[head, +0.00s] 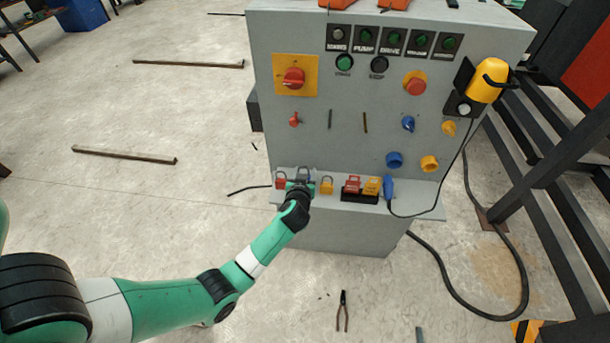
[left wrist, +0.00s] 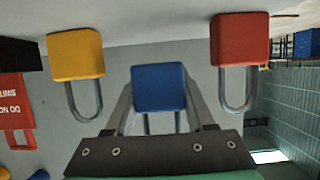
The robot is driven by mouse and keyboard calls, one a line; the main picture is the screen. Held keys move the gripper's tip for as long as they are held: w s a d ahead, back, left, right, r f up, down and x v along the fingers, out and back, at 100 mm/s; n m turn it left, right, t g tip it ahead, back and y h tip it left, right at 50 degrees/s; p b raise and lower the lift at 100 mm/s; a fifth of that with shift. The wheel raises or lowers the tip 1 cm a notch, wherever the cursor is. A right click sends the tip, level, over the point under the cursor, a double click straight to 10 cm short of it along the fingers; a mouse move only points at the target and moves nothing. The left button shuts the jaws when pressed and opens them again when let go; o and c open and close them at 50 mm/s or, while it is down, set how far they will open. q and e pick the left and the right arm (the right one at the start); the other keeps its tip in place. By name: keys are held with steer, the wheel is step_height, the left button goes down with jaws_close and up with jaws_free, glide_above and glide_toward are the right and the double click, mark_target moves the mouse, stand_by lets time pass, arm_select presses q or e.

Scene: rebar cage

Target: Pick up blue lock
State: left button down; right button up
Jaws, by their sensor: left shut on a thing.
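The blue lock (left wrist: 158,87) sits between the two fingers of my left gripper (left wrist: 160,95) in the left wrist view, its shackle pointing toward the gripper's palm. The gripper is shut on it. In the head view my left gripper (head: 302,176) is at the shelf of the grey control panel, and it mostly hides the blue lock there. A yellow lock (left wrist: 76,55) and a red lock (left wrist: 239,40) sit on either side, apart from the fingers. They also show in the head view as the yellow lock (head: 326,186) and red lock (head: 280,181). My right gripper is not in view.
The grey control panel (head: 345,150) carries knobs and buttons above the shelf. Red tags (head: 351,184), yellow tags (head: 372,187) and a blue plug-like object (head: 389,188) sit farther right on the shelf. Pliers (head: 343,310) lie on the floor. Dark steel beams stand at the right.

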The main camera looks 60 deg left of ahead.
arm_select(q)
steer(key=s+d+r+p, duration=0.8)
steer(key=s+r+p, duration=0.1)
steer(key=s+p, duration=0.1)
steer(key=shift+s+d+r, duration=0.25)
steer(key=shift+s+r, duration=0.05)
steer(key=shift+s, duration=0.2)
